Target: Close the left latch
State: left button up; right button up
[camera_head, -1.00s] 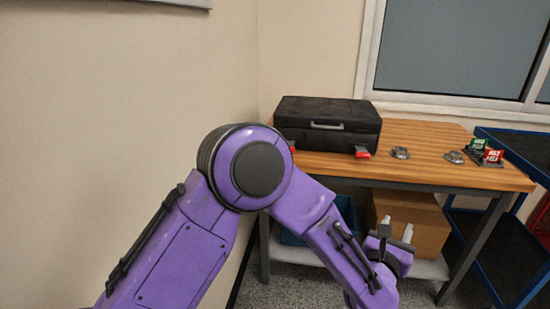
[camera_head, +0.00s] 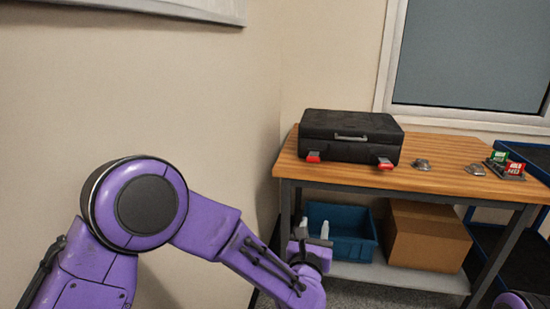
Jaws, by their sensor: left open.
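A black case (camera_head: 350,125) lies with its lid down on the wooden workbench (camera_head: 450,165), a grey handle (camera_head: 351,138) on its front. The red left latch (camera_head: 313,157) shows at the lower left of the front, and the red right latch (camera_head: 385,163) at the lower right. Both seem to stick out from the case; their exact angle is too small to tell. My left gripper (camera_head: 314,226) is open and empty, its pale fingertips pointing up, lower in the picture than the bench top and apart from the left latch. My right gripper is not in view.
Two small metal parts (camera_head: 422,164) and a stand with green and red blocks (camera_head: 505,165) sit right of the case. A blue bin (camera_head: 350,240) and a cardboard box (camera_head: 427,235) stand on the lower shelf. A blue cart (camera_head: 530,155) is at right, a wall at left.

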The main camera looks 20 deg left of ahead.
aim_at(314, 156)
jog(key=u, duration=0.1)
jog(key=i, duration=1)
